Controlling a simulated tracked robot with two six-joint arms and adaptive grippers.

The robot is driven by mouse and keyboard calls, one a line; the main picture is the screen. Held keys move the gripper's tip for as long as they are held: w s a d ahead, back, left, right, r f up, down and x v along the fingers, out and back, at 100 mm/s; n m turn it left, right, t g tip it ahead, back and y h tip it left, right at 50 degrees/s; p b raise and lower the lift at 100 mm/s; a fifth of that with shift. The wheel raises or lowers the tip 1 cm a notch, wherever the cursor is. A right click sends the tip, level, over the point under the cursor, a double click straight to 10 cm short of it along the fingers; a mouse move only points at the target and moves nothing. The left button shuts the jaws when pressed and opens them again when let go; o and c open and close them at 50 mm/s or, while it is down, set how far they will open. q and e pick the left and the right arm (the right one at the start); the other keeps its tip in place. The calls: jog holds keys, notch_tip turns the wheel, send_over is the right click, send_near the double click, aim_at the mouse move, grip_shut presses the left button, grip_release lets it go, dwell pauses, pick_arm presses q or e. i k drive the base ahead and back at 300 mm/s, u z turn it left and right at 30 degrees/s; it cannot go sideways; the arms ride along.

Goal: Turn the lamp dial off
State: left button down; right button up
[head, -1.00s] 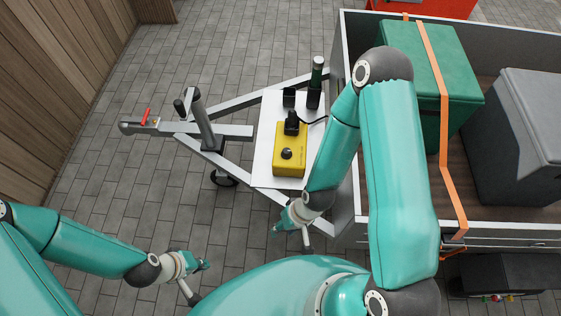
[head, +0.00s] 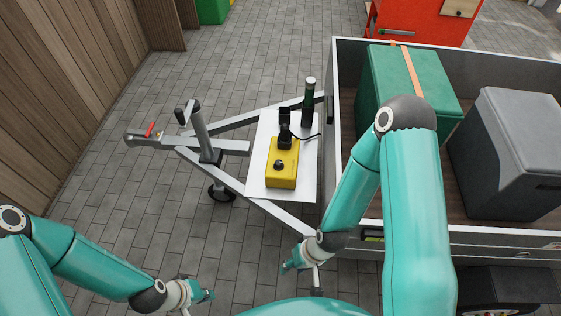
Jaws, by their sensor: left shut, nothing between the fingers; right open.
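A yellow box (head: 283,175) with a black round dial (head: 279,165) on its top lies on a white plate on the trailer's drawbar. A black plug-like part stands at the box's far end, with a black cable running right. My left gripper (head: 207,296) is at the lower left, well apart from the box, shut and empty. My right gripper (head: 288,267) is below the plate's near edge in the picture, open and empty, apart from the box.
The white plate (head: 258,170) sits on the grey drawbar frame (head: 235,185). A jockey post (head: 203,130) stands left of it. The trailer (head: 345,110) at right carries a green box (head: 385,80) and a grey box (head: 510,150). The paved floor at left is free.

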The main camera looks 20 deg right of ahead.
aim_at(279, 165)
jog(key=z, duration=0.05)
jog(key=i, duration=0.9)
jog(key=u, duration=0.1)
